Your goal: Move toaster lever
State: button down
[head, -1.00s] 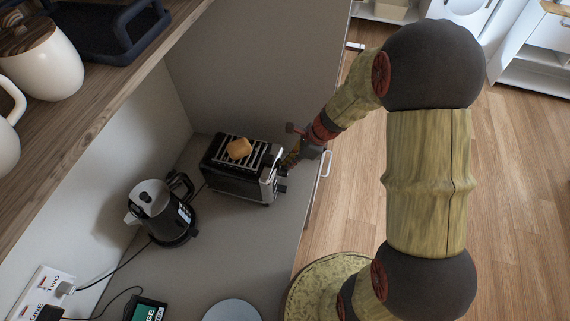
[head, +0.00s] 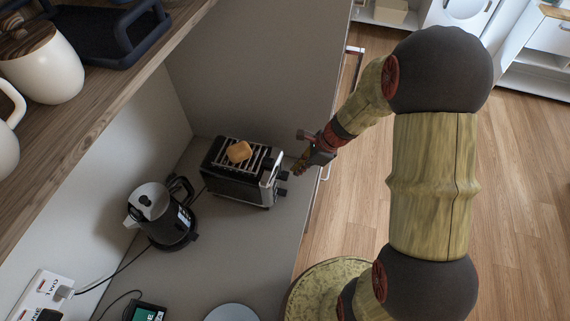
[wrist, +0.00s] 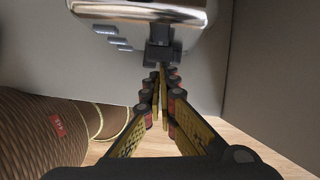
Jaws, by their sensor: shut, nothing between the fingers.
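The black and chrome toaster (head: 233,186) stands on the counter in the head view, with a piece of toast (head: 239,152) at its top slots. Its chrome end (wrist: 165,12) fills the top of the wrist view, with small buttons on the left. The black lever (wrist: 160,52) sticks out from that end, straight ahead of my fingers. My gripper (head: 298,168) is just right of the toaster's lever end. In the wrist view my gripper (wrist: 160,82) is shut and empty, its fingertips close to the lever; I cannot tell whether they touch it.
A black and silver kettle (head: 163,216) stands left of the toaster. A grey panel (head: 260,75) rises behind it. A wooden shelf (head: 125,90) with a white mug (head: 45,75) overhangs at the upper left. A round white plate (head: 231,313) lies near the bottom.

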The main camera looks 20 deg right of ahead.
jog(key=v, duration=1.2)
jog(key=shift+a, duration=0.1)
